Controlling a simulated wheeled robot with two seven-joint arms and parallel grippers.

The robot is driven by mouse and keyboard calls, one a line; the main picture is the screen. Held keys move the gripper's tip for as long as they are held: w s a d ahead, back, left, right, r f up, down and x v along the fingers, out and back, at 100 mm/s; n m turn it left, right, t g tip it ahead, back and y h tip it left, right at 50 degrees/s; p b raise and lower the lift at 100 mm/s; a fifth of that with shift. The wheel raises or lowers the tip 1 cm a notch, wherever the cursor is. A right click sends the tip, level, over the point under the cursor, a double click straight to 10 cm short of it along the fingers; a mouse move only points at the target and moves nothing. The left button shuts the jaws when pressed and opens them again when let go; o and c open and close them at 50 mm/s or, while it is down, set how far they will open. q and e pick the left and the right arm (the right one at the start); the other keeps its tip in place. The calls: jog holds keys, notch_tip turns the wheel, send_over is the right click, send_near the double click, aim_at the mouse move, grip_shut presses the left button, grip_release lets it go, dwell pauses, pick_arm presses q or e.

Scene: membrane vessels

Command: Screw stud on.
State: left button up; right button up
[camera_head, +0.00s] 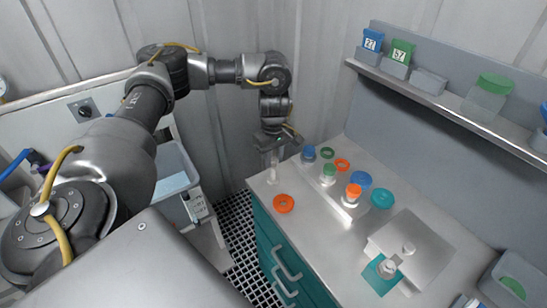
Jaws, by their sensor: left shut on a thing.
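My left gripper (271,163) hangs with its fingers pointing down over the far left end of the counter (325,235). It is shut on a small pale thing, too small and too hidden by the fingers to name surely. To its right stand vessels with a blue top (309,153), a green top (328,170) and an orange top (353,191). An orange ring (283,203) lies flat in front of them. I cannot tell which piece is the stud. My right gripper is out of view.
Green (327,153) and orange (342,164) rings and blue (361,180) and teal (382,198) discs lie around the vessels. A grey block with a knob (408,249) and a teal square (376,279) are nearer. A shelf (440,98) with bins runs along the right wall.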

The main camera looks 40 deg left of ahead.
aim_at(274, 168)
pick_arm(q)
jog(key=shift+f+b, duration=1)
jog(key=shift+f, duration=0.1)
jog(key=shift+f+b, duration=0.7)
jog(key=shift+f, duration=0.55)
jog(key=o, duration=1.1)
jog(key=shift+c, duration=0.2)
jog(key=shift+r, duration=0.1)
notch_tip(274, 168, up, 5)
jog(key=p, duration=0.5)
jog(key=shift+f, duration=0.3)
